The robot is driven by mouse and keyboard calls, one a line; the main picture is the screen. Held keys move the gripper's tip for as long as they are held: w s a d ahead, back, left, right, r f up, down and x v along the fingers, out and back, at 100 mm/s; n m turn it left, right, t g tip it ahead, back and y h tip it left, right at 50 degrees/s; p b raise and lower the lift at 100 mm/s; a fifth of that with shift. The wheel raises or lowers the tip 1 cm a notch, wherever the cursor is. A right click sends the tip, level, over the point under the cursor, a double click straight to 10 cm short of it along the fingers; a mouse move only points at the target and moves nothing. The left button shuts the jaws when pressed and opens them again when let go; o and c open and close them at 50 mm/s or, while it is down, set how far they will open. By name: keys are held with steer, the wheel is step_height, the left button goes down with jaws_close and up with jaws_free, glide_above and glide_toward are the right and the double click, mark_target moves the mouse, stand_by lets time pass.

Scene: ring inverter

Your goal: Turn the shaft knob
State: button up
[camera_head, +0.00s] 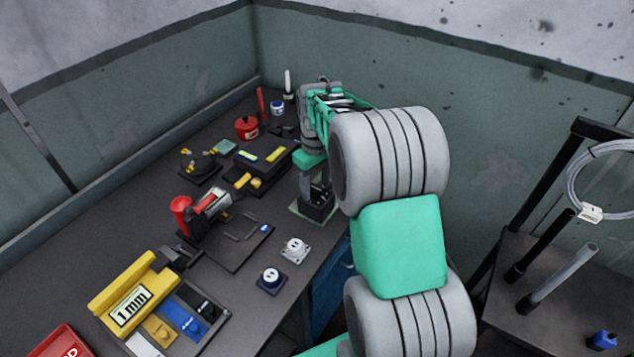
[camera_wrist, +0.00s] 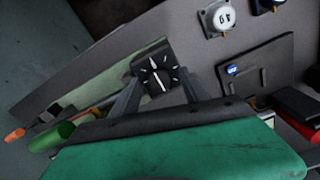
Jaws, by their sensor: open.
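A small black block with white radiating dial marks and a white pointer, apparently the shaft knob (camera_wrist: 157,66), shows in the middle of the wrist view. My gripper (camera_wrist: 158,84) is open, with one dark finger on each side of this block. I cannot tell whether the fingers touch it. In the head view my gripper (camera_head: 316,183) points down at the table's right edge, over a dark block (camera_head: 318,209) on a pale green-edged plate. My gripper and arm hide most of the knob there.
A dark board with a red-handled device (camera_head: 207,207) stands to the left. A yellow "1 mm" block (camera_head: 133,296) is at front left. Walls close off the back.

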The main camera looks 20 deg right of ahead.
jaws_close()
stand_by(0.5)
